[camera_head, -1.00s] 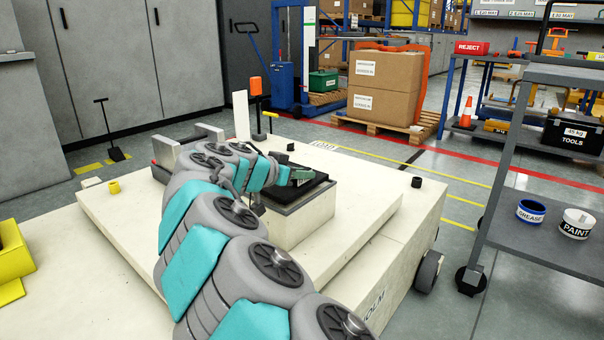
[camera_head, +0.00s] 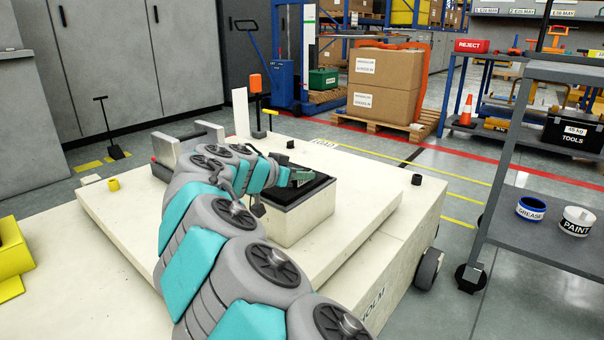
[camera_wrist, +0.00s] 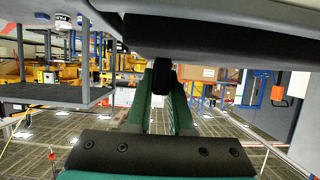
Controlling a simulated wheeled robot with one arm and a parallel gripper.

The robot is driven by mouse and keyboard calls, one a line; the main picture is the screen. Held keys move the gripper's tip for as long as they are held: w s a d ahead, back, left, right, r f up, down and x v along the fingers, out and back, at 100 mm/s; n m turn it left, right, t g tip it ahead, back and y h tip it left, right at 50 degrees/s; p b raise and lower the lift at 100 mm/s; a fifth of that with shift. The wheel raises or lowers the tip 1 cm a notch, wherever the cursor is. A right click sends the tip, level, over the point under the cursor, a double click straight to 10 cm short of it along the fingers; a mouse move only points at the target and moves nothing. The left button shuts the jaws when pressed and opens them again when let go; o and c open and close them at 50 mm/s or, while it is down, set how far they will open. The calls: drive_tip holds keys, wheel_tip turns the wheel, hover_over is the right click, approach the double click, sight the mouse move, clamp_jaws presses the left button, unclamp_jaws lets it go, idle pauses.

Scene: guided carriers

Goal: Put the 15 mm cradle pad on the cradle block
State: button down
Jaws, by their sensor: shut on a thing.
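The cradle block (camera_head: 305,222) is a pale block with a grey top, standing on the carrier's pale deck. The black cradle pad (camera_head: 318,188) is at the block's top, partly hidden by my gripper. My gripper (camera_head: 303,176) has green fingers and reaches over the block from the left. In the wrist view, which is upside down, the green fingers (camera_wrist: 163,100) are shut on a black upright part of the pad (camera_wrist: 162,78). The pad's wide black edge (camera_wrist: 215,36) lies close to a grey surface. I cannot tell whether it fully rests there.
A grey upright bracket (camera_head: 187,145) stands behind my arm on the deck. A grey trolley (camera_head: 560,235) with grease and paint tins stands at the right. The deck right of the block is clear.

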drive_tip(key=shift+f, duration=0.15)
drive_tip(key=c, duration=0.7)
unclamp_jaws()
drive_tip(key=v, duration=0.8)
drive_tip(key=shift+w+p, duration=0.1)
drive_tip(key=shift+p, duration=0.2)
drive_tip(key=shift+d, duration=0.1)
